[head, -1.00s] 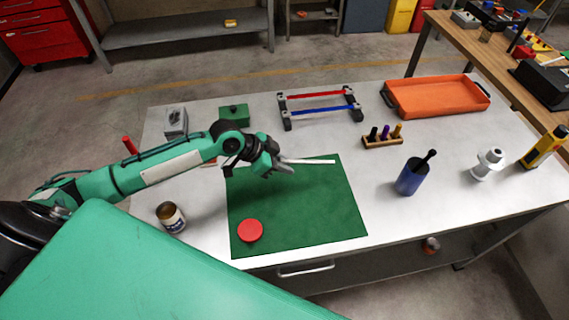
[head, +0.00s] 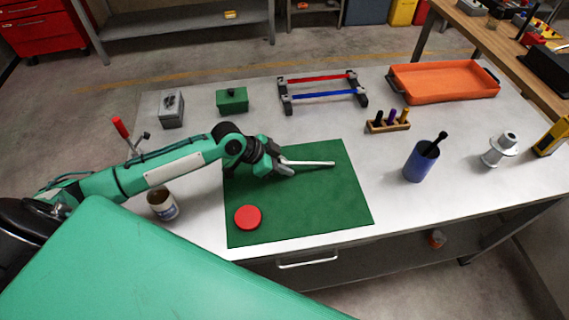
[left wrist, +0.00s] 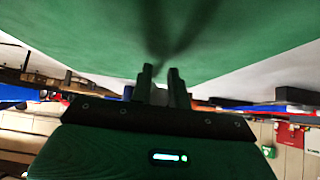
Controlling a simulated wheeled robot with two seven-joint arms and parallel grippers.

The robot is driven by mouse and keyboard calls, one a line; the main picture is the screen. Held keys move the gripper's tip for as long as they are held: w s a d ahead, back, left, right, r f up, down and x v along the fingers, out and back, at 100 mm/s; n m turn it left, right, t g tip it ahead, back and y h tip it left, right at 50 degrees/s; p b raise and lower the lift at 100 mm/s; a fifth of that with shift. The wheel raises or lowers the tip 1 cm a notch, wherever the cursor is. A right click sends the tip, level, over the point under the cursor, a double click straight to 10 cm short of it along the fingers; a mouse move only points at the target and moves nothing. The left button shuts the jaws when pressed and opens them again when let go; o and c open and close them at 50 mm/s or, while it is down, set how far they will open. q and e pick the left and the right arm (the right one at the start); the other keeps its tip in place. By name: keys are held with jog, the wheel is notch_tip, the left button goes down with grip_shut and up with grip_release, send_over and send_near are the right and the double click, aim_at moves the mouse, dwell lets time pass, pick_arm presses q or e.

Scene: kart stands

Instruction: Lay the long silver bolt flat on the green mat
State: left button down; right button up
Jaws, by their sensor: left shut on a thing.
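The long silver bolt (head: 312,163) is held by one end in my left gripper (head: 284,167). It points right, looks roughly level, and lies over the back part of the green mat (head: 318,207). I cannot tell whether it touches the mat. The left wrist view shows the two fingers (left wrist: 159,86) close together with a small pale bit between them, and the mat (left wrist: 80,38) before them; most of the bolt is hidden there. My right gripper is not in view.
A red disc (head: 247,217) lies on the mat's front left. An open can (head: 162,205) stands left of the mat under my arm. A blue cup (head: 421,162) stands to the right, and a rack with red and blue rods (head: 322,95) behind. The mat's front right is clear.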

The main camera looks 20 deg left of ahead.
pick_arm(q)
jog(key=c, duration=1.3)
grip_release()
jog(key=shift+o, duration=0.2)
jog(key=b+v, duration=0.2)
jog(key=v, duration=1.1)
jog(key=shift+a+r, duration=0.2)
jog(key=shift+r, duration=0.15)
jog(key=shift+s, duration=0.2)
